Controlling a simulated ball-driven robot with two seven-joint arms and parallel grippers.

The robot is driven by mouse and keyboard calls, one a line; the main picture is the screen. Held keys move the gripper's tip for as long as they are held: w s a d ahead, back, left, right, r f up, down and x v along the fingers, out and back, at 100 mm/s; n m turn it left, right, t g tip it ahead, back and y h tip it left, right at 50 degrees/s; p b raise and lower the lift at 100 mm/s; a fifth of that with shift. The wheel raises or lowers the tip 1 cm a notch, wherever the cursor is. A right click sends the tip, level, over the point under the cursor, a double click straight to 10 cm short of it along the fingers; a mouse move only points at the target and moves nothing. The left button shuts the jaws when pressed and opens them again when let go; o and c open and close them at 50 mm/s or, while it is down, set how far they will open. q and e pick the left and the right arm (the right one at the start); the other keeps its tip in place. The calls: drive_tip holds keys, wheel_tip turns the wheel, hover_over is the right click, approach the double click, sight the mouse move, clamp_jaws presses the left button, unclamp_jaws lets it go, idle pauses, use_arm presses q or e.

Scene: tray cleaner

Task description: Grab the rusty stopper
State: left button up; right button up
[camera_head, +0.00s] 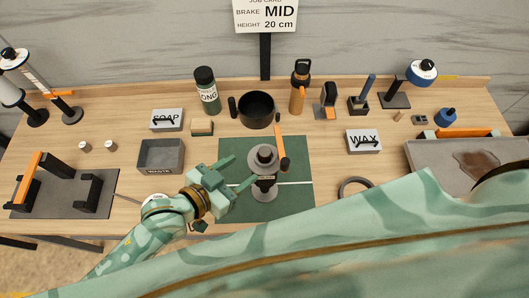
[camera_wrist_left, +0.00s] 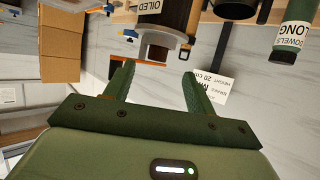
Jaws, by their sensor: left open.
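No piece in view is clearly a rusty stopper. My left gripper (camera_head: 238,172) is open and empty, beside a grey upright device (camera_head: 264,188) with a round top and an orange lever, on a green mat (camera_head: 225,205). In the left wrist view, both fingers (camera_wrist_left: 158,85) are spread with nothing gripped. A cylinder labelled OILED (camera_wrist_left: 152,8) shows beyond them. My right arm crosses the foreground; its gripper is out of view.
A WASTE bin (camera_head: 161,150), SOAP box (camera_head: 167,119) and WAX box (camera_head: 364,140) stand around the mat. A black pot (camera_head: 256,109), green canister (camera_head: 207,90) and orange bottle (camera_head: 298,87) stand behind it. A stained tray (camera_head: 435,158) lies at right.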

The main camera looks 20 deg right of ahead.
sight(260, 156)
use_arm(q)
drive_tip(key=x, duration=0.7)
drive_tip(key=shift+d+r, duration=0.25)
drive_tip(key=shift+d, duration=0.1)
drive_tip(key=shift+a, duration=0.1)
drive_tip(key=shift+c, duration=0.5)
drive_tip(key=c, duration=1)
